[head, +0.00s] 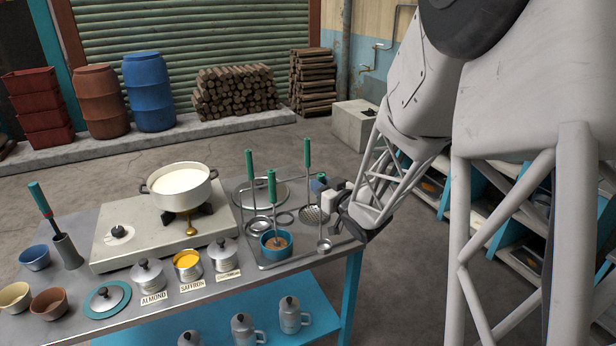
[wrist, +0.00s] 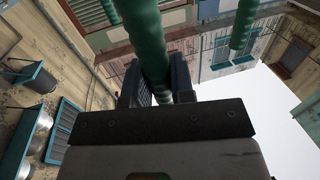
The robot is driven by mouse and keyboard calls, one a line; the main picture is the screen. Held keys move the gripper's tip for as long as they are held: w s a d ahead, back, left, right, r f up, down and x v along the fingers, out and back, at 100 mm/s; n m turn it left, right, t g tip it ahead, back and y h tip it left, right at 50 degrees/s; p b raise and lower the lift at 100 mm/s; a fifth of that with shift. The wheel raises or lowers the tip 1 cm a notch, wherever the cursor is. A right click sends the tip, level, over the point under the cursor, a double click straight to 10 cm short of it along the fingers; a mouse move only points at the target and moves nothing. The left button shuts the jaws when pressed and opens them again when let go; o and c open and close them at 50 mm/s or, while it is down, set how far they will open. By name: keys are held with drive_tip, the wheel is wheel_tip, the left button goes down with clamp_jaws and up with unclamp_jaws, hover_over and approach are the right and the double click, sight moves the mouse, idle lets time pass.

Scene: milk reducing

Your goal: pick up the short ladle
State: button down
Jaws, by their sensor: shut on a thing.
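The short ladle (head: 324,245) has a small metal bowl and stands upright at the right end of the metal tray. Its thin stem runs up to my gripper (head: 329,191), which hides most of its handle. In the wrist view my gripper (wrist: 160,85) is shut on a green handle (wrist: 149,45), which passes between the dark fingers. I cannot tell whether the ladle's bowl touches the tray.
A slotted skimmer (head: 307,160) stands close left of my gripper. A ladle (head: 250,175) and a blue bowl (head: 275,251) holding another green-handled tool are farther left. A pot of milk (head: 180,190) sits on the stove (head: 120,250).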

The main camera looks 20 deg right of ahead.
drive_tip(key=s+d, duration=0.1)
drive_tip(key=s, duration=0.7)
drive_tip(key=shift+s+d, duration=0.3)
drive_tip(key=shift+d, duration=0.05)
idle(1.4)
